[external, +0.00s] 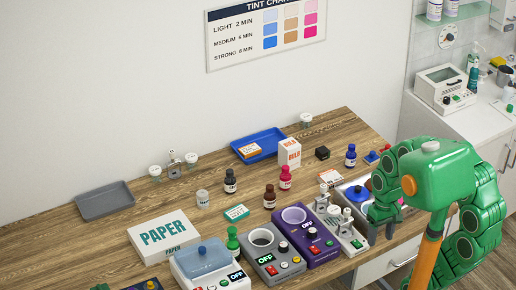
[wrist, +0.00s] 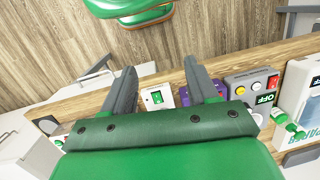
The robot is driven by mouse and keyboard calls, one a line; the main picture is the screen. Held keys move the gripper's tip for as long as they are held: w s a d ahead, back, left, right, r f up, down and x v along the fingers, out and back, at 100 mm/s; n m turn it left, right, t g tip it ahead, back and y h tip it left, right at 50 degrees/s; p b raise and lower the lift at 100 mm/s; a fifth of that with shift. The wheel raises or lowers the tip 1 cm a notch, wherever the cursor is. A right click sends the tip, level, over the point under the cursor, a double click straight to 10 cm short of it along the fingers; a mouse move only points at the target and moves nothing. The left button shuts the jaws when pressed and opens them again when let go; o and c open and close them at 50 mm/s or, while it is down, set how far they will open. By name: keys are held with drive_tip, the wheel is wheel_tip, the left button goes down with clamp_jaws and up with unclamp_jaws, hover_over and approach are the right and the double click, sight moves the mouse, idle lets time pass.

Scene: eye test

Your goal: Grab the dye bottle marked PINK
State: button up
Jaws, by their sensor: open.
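A small pink bottle (external: 285,178) with a pink cap stands upright on the wooden table in the external view, behind the purple device. Its label is too small to read. My gripper (external: 388,222) is at the table's right front edge, well to the right of the pink bottle and apart from it, partly hidden by my green arm. In the wrist view my gripper (wrist: 160,68) shows two grey fingers spread apart with nothing between them. The pink bottle does not show in the wrist view.
Nearby stand a brown bottle (external: 270,198), a dark bottle (external: 230,182), a blue bottle (external: 350,156) and a green bottle (external: 233,240). A purple device (external: 318,252) and a grey device (external: 268,270) line the front edge. A blue tray (external: 270,136) lies behind.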

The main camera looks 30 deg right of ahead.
drive_tip(key=w+a+r+m+t+y, duration=0.1)
drive_tip(key=w+a+m+y, duration=0.1)
drive_tip(key=w+a, duration=0.35)
drive_tip(key=w+a+r+m+y, duration=0.1)
drive_tip(key=w+a+m+y, duration=0.2)
drive_tip(key=w, duration=0.5)
drive_tip(key=m+t+y, duration=0.4)
drive_tip(key=m+t, duration=0.5)
drive_tip(key=m, duration=1.1)
hover_over(285, 177)
drive_tip(key=s+d, duration=0.2)
drive_tip(key=d, duration=0.3)
wheel_tip(285, 177, down, 5)
drive_tip(key=shift+w+a+f, duration=0.75)
drive_tip(key=shift+a+f, duration=0.15)
drive_tip(key=shift+f, duration=0.9)
drive_tip(key=shift+w+a+f, duration=0.75)
drive_tip(key=shift+a+f, duration=0.1)
drive_tip(key=shift+f, duration=0.9)
drive_tip(key=shift+w+a+f, duration=0.75)
drive_tip(key=shift+a+f, duration=0.15)
drive_tip(key=shift+f, duration=0.9)
clamp_jaws()
